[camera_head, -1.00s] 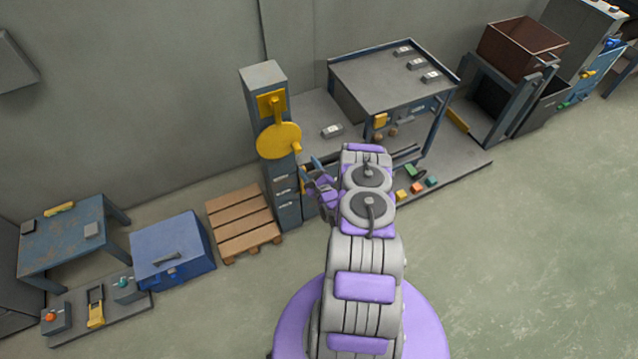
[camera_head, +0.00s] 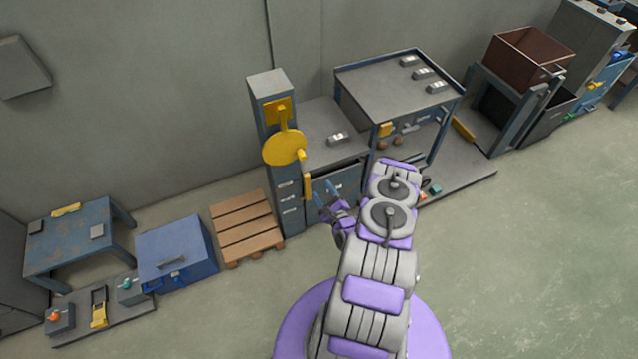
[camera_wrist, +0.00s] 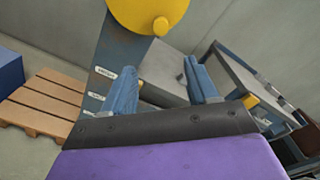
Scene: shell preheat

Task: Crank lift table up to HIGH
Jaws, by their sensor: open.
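A grey column (camera_head: 268,90) stands against the wall with a yellow crank disc (camera_head: 284,147) on its front. A yellow knob (camera_head: 303,155) sits at the disc's right edge, with a yellow upright bar (camera_head: 307,182) below it. A grey tabletop (camera_head: 318,115) adjoins the column on the right, bearing a small labelled block. I cannot tell which mark its height matches. The disc (camera_wrist: 140,8) and knob (camera_wrist: 160,26) show at the top of the wrist view, above labels (camera_wrist: 103,72) on the column. My gripper (camera_head: 327,193) is open and empty, below and right of the knob, apart from it.
A wooden pallet (camera_head: 246,230) and blue chest (camera_head: 175,250) stand left of the column. A blue-framed table (camera_head: 395,85) with several small blocks stands to the right, with a brown bin (camera_head: 528,55) beyond. Open green-grey floor (camera_head: 540,240) lies at right.

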